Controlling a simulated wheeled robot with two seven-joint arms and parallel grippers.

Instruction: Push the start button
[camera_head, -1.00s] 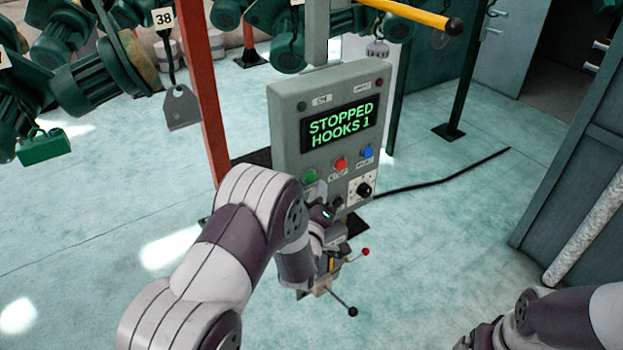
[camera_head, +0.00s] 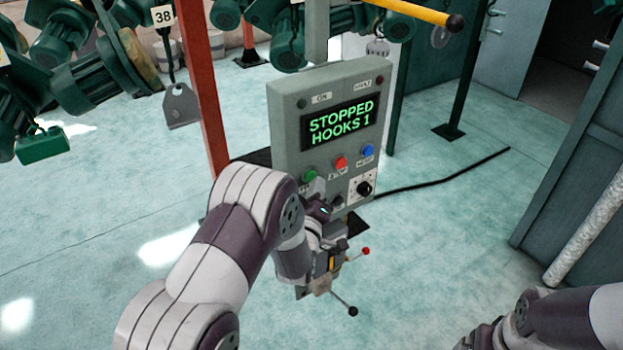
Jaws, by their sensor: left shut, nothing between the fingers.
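The grey control box (camera_head: 287,138) faces me, and its screen (camera_head: 340,122) reads "STOPPED HOOKS 1" in green. The green button (camera_head: 309,176) is at the lower left of its face, with its label below partly covered. A red button (camera_head: 341,163) labelled STOP and a blue button (camera_head: 367,151) are to its right. My left gripper (camera_head: 318,207) is shut and empty, just below the green button and close to the box's lower edge. The fingertips are hard to make out, and I see no contact with the button. My right arm shows at the lower right, its gripper out of view.
A black knob (camera_head: 364,188) is on the box's lower right. Below are levers with a red ball (camera_head: 366,251) and a black ball (camera_head: 352,311). An orange post (camera_head: 203,100) stands left, with green hoists (camera_head: 100,75) hanging. A black cable (camera_head: 440,180) runs right across the floor.

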